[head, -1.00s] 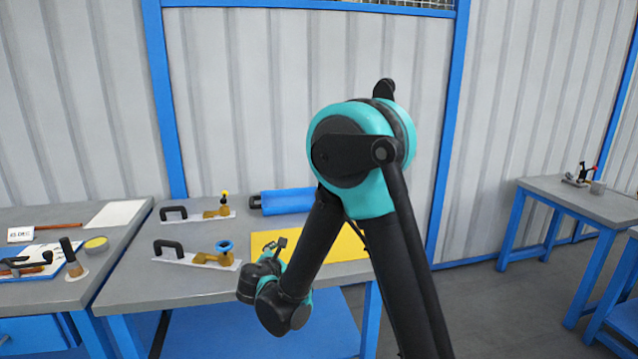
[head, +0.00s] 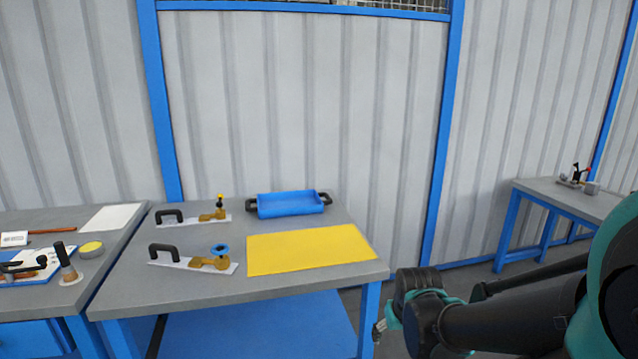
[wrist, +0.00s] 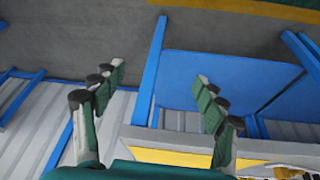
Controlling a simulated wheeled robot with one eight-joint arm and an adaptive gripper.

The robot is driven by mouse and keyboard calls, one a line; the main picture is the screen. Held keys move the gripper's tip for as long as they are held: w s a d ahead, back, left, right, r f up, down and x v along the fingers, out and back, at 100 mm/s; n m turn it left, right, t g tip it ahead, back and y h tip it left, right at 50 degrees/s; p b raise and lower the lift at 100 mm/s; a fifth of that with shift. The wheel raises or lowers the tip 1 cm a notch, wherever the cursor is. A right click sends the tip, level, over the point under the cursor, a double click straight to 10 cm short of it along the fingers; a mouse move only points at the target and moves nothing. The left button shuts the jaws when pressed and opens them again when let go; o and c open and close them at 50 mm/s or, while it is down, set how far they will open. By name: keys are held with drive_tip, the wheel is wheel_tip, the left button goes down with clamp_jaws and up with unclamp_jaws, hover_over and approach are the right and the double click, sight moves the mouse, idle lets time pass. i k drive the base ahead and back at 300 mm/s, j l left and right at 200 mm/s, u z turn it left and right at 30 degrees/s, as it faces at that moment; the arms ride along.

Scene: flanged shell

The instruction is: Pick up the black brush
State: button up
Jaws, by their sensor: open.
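On the left bench in the head view, an upright piece with a dark upper part and a tan lower part (head: 66,262) may be the black brush; I cannot tell for sure. A black item (head: 18,268) lies by a clipboard to its left, its kind unclear. My gripper (head: 379,328) is at the lower right, beyond the right front corner of the middle table, far from both. In the wrist view my gripper (wrist: 160,74) has its fingers wide apart with nothing between them. No brush shows in the wrist view.
The middle table holds a yellow mat (head: 310,250), a blue tray (head: 290,204) with black handles and two black-handled plates (head: 192,262) (head: 193,219). A yellow-topped tin (head: 91,249) and white sheet (head: 111,217) are on the left bench. Another table (head: 575,200) stands right.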

sight(69, 273)
drive_tip(key=u, duration=1.85)
